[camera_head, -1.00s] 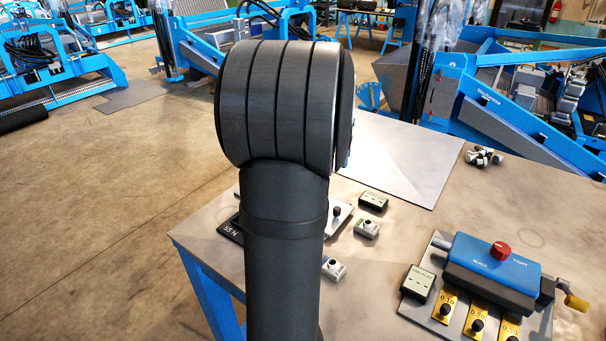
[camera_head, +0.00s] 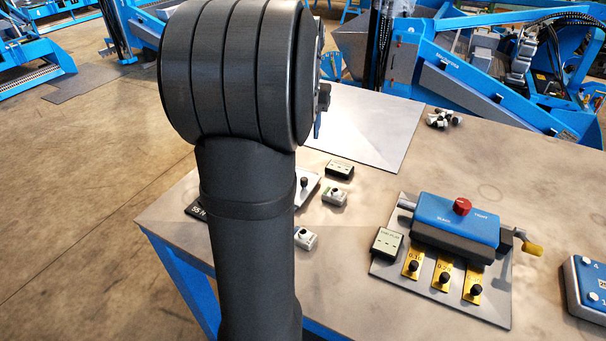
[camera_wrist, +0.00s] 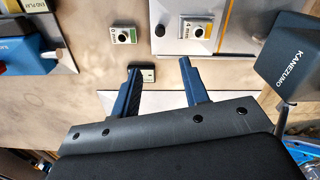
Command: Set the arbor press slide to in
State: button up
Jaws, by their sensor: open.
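My gripper (camera_wrist: 162,75) is open and empty in the wrist view, its two dark blue fingers apart above the bench. A dark grey block marked KANEZUMO (camera_wrist: 292,58) stands right of the fingers; it may be the arbor press, but I cannot tell for sure. A black knob (camera_wrist: 159,30) stands on the metal plate beyond the fingers. It also shows beside my arm in the head view (camera_head: 303,183). No slide can be made out clearly. My own arm hides much of that plate in the head view, and the gripper's fingers are not visible there.
Small grey button boxes (camera_head: 335,196) (camera_head: 305,238) and a dark display box (camera_head: 339,170) sit near the plate. A blue device with a red knob (camera_head: 461,206) and crank stands to the right. Another blue box (camera_head: 590,288) is at the right edge.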

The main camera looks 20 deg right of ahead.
notch_tip(320, 180, down, 16)
jog(key=shift+r, duration=0.25)
grip_shut()
jog(key=shift+a, duration=0.1)
